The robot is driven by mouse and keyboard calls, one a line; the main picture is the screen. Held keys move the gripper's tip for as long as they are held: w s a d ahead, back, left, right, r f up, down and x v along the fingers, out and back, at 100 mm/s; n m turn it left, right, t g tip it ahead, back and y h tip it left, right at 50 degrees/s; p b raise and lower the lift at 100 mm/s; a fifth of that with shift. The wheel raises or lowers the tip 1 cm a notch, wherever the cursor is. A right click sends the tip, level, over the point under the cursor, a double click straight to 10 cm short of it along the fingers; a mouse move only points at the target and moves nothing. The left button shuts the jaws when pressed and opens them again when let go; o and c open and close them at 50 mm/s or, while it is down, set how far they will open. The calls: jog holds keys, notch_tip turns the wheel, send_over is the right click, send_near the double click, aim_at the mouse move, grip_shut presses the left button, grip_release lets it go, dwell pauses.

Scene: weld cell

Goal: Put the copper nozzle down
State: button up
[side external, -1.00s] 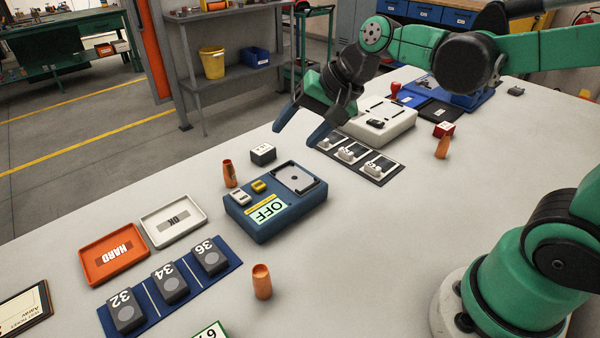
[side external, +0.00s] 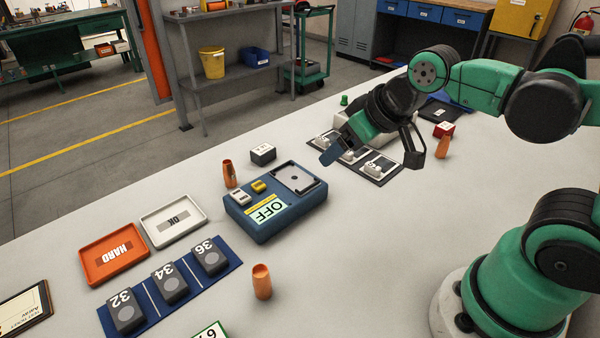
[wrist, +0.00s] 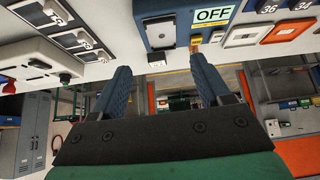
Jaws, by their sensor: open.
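Three copper nozzles stand upright on the bench in the side view. One copper nozzle (side external: 230,174) is beside the blue device, one (side external: 262,281) is in front of it, and one (side external: 443,146) is at the right near a red block. My gripper (side external: 372,160) is open above the dark mat with small white parts, apart from all three nozzles. In the wrist view my gripper (wrist: 161,70) has its blue fingers spread with no nozzle visible between them. A copper-coloured nozzle (wrist: 196,39) shows beyond the right fingertip there.
The blue device (side external: 262,220) bears an OFF sign. A dark block (side external: 263,154) stands behind it. An orange HARD tray (side external: 100,268), a white OK tray (side external: 160,236) and a blue rack (side external: 150,305) with numbered blocks lie left.

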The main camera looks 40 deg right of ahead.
jog(key=w+a+r+n+g, duration=0.1)
jog(key=w+a+r+n, duration=0.1)
jog(key=w, duration=0.5)
jog(key=n+g+y, duration=0.2)
jog(key=n, duration=0.2)
send_near(230, 171)
jog(key=f, duration=0.1)
jog(key=w+f+n, duration=0.1)
jog(key=f, duration=0.1)
jog(key=w+f+n, duration=0.1)
jog(key=shift+w+f+g+y, duration=0.2)
jog(key=shift+w+g+y, duration=0.1)
jog(key=shift+y, duration=0.1)
jog(key=shift+x, duration=3)
jog(key=shift+d, duration=0.1)
grip_shut()
